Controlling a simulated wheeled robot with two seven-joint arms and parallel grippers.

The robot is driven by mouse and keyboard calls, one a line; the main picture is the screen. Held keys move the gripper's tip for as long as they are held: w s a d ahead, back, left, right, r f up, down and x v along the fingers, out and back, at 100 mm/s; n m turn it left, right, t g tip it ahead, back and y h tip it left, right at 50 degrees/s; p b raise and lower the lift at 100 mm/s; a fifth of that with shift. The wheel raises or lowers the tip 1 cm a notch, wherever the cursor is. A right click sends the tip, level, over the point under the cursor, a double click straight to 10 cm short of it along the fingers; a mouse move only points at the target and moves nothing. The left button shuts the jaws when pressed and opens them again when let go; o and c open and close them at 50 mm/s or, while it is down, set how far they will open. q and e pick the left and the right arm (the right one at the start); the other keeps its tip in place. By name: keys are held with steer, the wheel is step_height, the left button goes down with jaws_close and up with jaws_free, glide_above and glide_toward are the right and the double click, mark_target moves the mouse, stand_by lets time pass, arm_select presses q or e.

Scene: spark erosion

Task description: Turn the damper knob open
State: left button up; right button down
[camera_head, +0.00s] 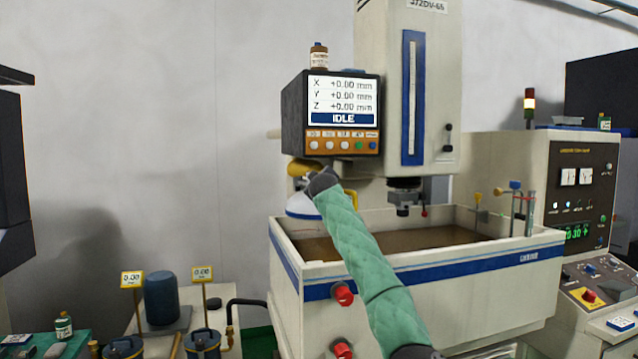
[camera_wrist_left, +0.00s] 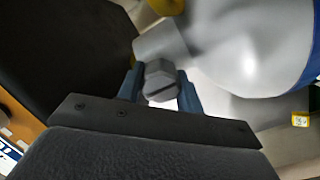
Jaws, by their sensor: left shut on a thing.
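The damper knob (camera_wrist_left: 161,79) is a small grey faceted knob with a dark slot across its face, seen in the left wrist view. It sits on a grey neck beside a pale rounded hood (camera_wrist_left: 235,55) with a blue band. My left gripper (camera_wrist_left: 158,90) is shut on the knob, one blue finger on each side. In the head view my left gripper (camera_head: 322,181) is below the display, at the end of a green-sleeved arm, and it hides the knob. The pale hood (camera_head: 302,206) shows just left of it. My right gripper is not in view.
The display box (camera_head: 292,118) is close above the gripper and reads IDLE. A yellow part (camera_head: 302,168) is directly beside the gripper. The machine tank (camera_head: 440,262) with its brown bath is below and to the right. The wall side at left is open.

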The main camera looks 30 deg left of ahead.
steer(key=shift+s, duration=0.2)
arm_select(q)
steer(key=o, duration=1)
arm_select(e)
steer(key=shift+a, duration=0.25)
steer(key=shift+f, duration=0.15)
arm_select(q)
steer(key=shift+s+d+f, duration=0.1)
steer(key=shift+s+d, duration=0.05)
steer(key=shift+s, duration=0.05)
steer(key=shift+b+v, duration=0.95)
steer(key=shift+v, duration=0.1)
steer(key=b+v, duration=0.2)
steer(key=v, duration=0.3)
steer(key=shift+d, duration=0.1)
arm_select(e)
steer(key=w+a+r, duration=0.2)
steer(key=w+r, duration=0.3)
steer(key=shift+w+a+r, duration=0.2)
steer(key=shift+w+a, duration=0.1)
